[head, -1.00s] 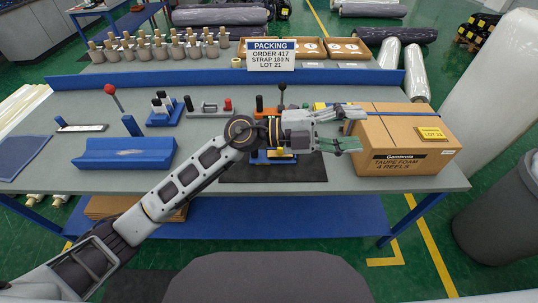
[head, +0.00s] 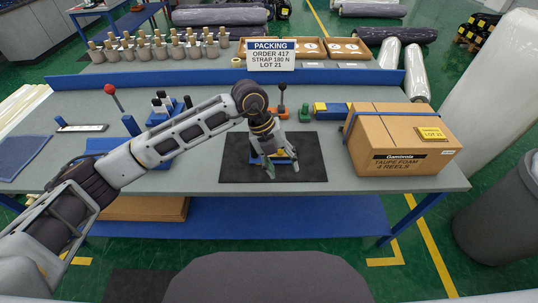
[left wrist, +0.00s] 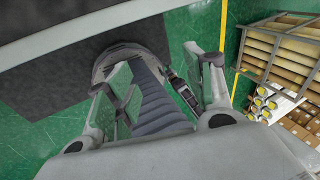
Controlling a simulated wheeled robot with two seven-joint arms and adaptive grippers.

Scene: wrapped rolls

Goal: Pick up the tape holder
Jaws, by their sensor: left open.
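A small blue item with a yellow part (head: 291,155), which appears to be the tape holder, sits on the dark mat (head: 235,172) at the middle of the table. My left gripper (head: 283,169) is over the mat, pointing down in front of this item and hiding much of it. I cannot tell whether they touch. In the left wrist view the left gripper (left wrist: 160,75) has its fingers spread with nothing held between them. The tape holder cannot be made out in that view. My right gripper does not show.
A brown carton (head: 400,145) stands to the right of the mat. A blue cradle lies at left, partly behind my left arm. A red-knobbed lever (head: 111,91), an orange-based tool (head: 281,108) and a packing sign (head: 270,55) stand farther back. The right front of the mat is clear.

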